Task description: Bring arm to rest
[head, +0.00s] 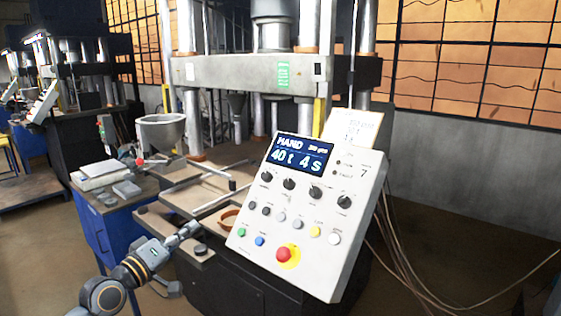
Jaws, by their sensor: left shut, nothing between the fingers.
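My left arm comes in from the lower left, with grey links and an orange ring. Its gripper (190,230) is shut and empty, beside the lower left edge of the control panel (305,215). It is in front of the press's low front shelf (150,210). I cannot tell whether it touches anything. The panel shows "HAND", "40 t" and "4 s" on a blue screen, with knobs, coloured buttons and a red emergency stop (284,254). My right gripper is not in view.
A large press (270,70) stands behind the panel. An orange-brown ring (229,218) lies near the panel. Cables hang at the right. Floor at the lower left is open.

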